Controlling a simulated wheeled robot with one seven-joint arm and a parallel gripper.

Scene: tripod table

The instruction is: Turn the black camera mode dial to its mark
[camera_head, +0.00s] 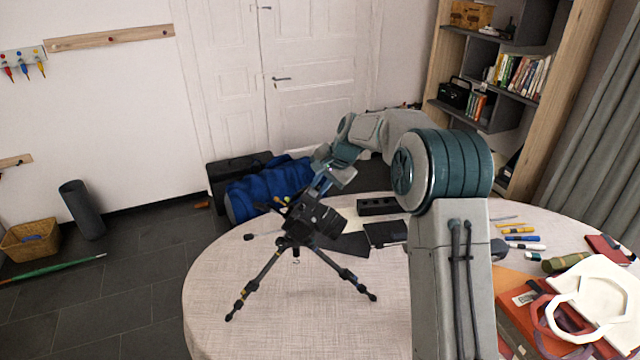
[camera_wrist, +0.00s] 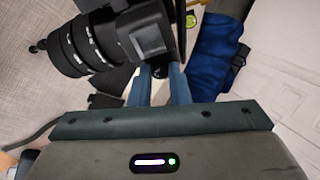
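A black camera (camera_head: 318,219) with a large lens stands tilted on a black tripod (camera_head: 262,279) on the round table (camera_head: 215,290). My gripper (camera_head: 306,199) reaches down to the camera's upper back side from behind. In the wrist view, the lens of the camera (camera_wrist: 85,45) points left, and my gripper's two blue fingers (camera_wrist: 160,70) meet the camera body's edge with a narrow gap between them. I cannot make out the mode dial or its mark; the fingers and body may hide it. Whether the fingers grip anything is unclear.
A dark box (camera_head: 378,206) and flat black items (camera_head: 385,233) lie behind the tripod. Books (camera_head: 515,310), a white octagonal ring (camera_head: 590,308) and pens (camera_head: 525,242) lie at the right. A blue bag (camera_head: 270,188) is on the floor behind. The table's front left is clear.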

